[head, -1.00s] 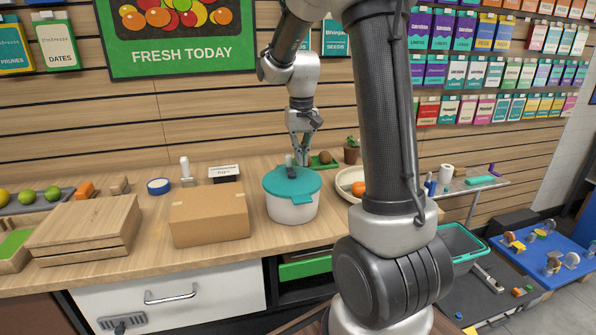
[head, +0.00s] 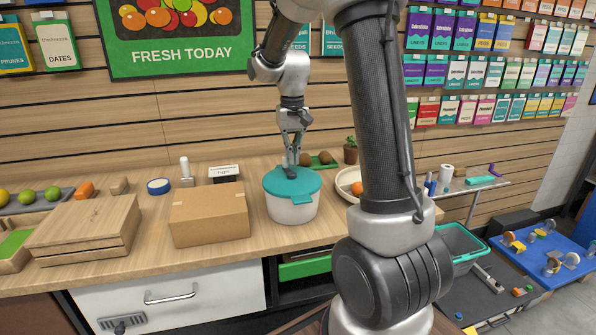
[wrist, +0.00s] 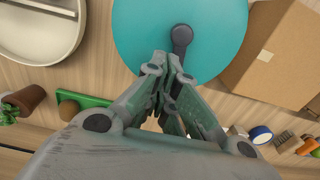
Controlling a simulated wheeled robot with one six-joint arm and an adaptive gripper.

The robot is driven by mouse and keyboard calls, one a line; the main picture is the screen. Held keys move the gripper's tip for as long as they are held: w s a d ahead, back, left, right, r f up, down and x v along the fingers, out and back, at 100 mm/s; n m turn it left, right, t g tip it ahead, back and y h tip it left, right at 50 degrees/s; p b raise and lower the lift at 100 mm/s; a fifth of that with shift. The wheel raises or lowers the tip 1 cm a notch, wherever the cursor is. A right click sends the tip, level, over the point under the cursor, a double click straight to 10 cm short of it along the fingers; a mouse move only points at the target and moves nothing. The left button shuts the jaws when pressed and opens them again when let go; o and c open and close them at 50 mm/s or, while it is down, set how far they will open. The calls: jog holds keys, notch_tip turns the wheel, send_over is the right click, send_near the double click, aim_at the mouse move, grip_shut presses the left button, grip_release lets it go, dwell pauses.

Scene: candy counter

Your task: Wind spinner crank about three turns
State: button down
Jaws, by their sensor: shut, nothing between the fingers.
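The spinner is a white bowl (head: 291,208) with a teal lid (head: 305,184), standing on the wooden counter. A short dark grey crank (wrist: 181,38) shows on the lid in the wrist view, where the lid (wrist: 215,25) fills the top middle. In the wrist view my gripper's fingertips (wrist: 167,62) are together, empty, just beside the lower end of the crank. I cannot tell whether they touch it. In the head view the fingers partly cover the crank.
A cardboard box (head: 210,216) stands close left of the spinner. A white plate (head: 346,182) with an orange fruit is close on the right. A green tray (head: 335,166) with brown round fruit and a potted plant (head: 350,152) are behind. A wooden crate (head: 85,225) stands further left.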

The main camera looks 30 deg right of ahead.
jog(key=shift+w+a, duration=0.25)
jog(key=shift+a, duration=0.15)
jog(key=shift+w+a, duration=0.15)
jog(key=shift+a, duration=0.65)
jog(key=shift+a, duration=0.7)
